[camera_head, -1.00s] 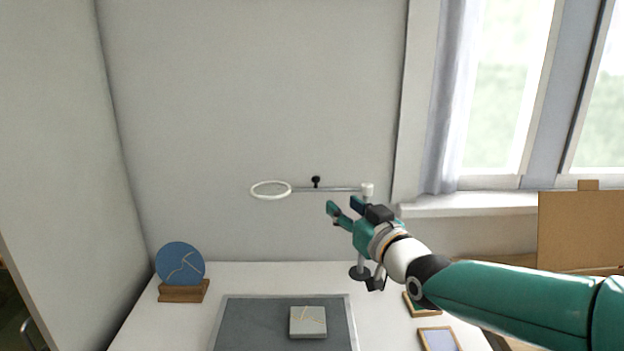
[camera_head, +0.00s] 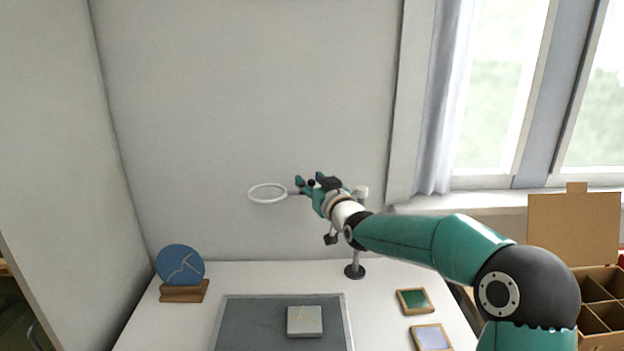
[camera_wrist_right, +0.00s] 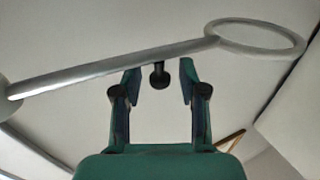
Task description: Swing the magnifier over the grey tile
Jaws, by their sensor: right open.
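The magnifier (camera_head: 268,193) is a white ring lens on a thin arm, held above the table by a stand with a dark round base (camera_head: 354,271). It points left, behind and left of the grey tile. The grey tile (camera_head: 304,322) with gold seams lies on the dark mat (camera_head: 250,325). My right gripper (camera_head: 306,184) is at the magnifier's arm, near the black knob. In the right wrist view the open fingers (camera_wrist_right: 160,85) stand either side of the black knob (camera_wrist_right: 159,76), which hangs under the magnifier's arm (camera_wrist_right: 110,68). I cannot tell whether they touch it. My left gripper is not in view.
A blue disc (camera_head: 180,266) with a gold seam stands in a wooden holder at the left. A green framed tile (camera_head: 415,301) and a lilac framed tile (camera_head: 431,338) lie at the right. A divided cardboard box (camera_head: 598,290) stands far right.

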